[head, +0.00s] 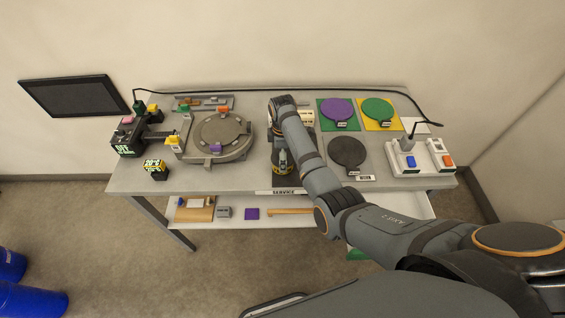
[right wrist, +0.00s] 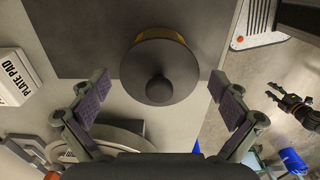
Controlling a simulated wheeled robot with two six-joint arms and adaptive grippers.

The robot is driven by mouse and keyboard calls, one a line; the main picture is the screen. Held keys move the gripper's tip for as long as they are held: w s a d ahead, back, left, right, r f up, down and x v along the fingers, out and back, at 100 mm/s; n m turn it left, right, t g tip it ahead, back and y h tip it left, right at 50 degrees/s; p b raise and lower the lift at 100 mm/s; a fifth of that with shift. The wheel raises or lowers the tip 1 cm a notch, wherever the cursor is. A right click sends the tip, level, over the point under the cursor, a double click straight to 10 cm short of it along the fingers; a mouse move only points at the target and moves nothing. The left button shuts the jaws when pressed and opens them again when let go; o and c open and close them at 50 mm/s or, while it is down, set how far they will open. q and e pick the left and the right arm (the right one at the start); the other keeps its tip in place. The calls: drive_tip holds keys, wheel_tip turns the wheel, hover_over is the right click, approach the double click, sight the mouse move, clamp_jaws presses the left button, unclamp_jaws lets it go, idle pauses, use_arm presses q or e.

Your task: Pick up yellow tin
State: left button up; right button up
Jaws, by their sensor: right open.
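The yellow tin (right wrist: 182,68) shows from above in the right wrist view. It has a dark round lid with a knob, and a strip of yellow shows along its far rim. It stands on a dark mat. My right gripper (right wrist: 163,103) is open, with one finger on each side of the tin's near edge and a gap to both. In the head view my right gripper (head: 282,168) points down at the middle of the bench, and my arm hides most of that spot. My left gripper (right wrist: 277,93) appears in the right wrist view, away from the bench, fingers apart and empty.
A round grey fixture (head: 222,135) stands left of my right gripper. Purple (head: 337,109), green (head: 377,109) and black (head: 347,151) discs lie on pads to the right. A white switch box (head: 421,157) is at far right.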

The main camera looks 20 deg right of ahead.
drive_tip(key=shift+w+f, duration=0.1)
drive_tip(key=shift+f, duration=1.35)
drive_tip(key=shift+r, duration=0.1)
drive_tip(key=c, duration=1.2)
